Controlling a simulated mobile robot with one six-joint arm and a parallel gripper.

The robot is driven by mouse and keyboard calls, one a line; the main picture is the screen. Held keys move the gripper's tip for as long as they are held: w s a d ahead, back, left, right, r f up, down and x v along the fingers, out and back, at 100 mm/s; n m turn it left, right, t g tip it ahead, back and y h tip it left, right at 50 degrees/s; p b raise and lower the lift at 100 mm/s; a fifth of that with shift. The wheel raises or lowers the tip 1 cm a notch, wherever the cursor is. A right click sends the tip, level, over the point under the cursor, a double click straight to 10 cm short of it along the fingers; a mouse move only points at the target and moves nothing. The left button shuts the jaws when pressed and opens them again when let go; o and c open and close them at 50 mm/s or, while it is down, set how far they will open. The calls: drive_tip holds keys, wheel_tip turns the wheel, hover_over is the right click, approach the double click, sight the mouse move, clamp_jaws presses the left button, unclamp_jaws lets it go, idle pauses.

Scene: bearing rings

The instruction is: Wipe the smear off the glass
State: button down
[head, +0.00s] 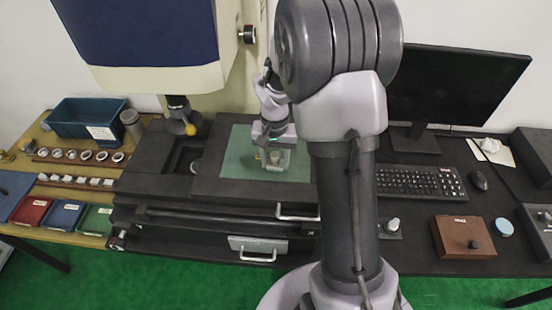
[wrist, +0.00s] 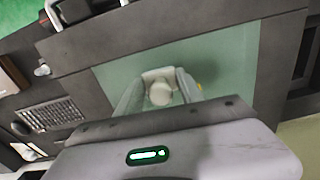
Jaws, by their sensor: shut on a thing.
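The glass (head: 235,165) is a pale green pane set in the dark stage of the measuring machine; it also shows in the wrist view (wrist: 225,62). My gripper (head: 272,158) is low over the glass, near its middle. In the wrist view its fingers (wrist: 160,95) are shut on a small whitish wiper (wrist: 160,92) with a round knob. I cannot tell for certain whether the wiper touches the glass. A small yellow patch shows beside the right finger in the wrist view; what it is cannot be told. No smear can be made out clearly.
The machine's column and probe head (head: 183,118) stand left of the glass. A keyboard (head: 420,182), monitor (head: 455,85) and brown box (head: 463,237) are on the right. Rings (head: 87,155), coloured bins (head: 65,214) and a blue crate (head: 85,118) are on the left.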

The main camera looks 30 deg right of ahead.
sight(275, 153)
drive_tip(key=r, duration=0.1)
drive_tip(key=r+p, duration=0.2)
drive_tip(key=r, duration=0.1)
drive_tip(key=shift+w+d, duration=0.15)
drive_tip(key=shift+w, duration=0.15)
drive_tip(key=shift+s+r+p, duration=0.1)
drive_tip(key=shift+r+p, duration=1.45)
drive_tip(key=shift+r, duration=0.45)
drive_tip(key=shift+f, duration=0.15)
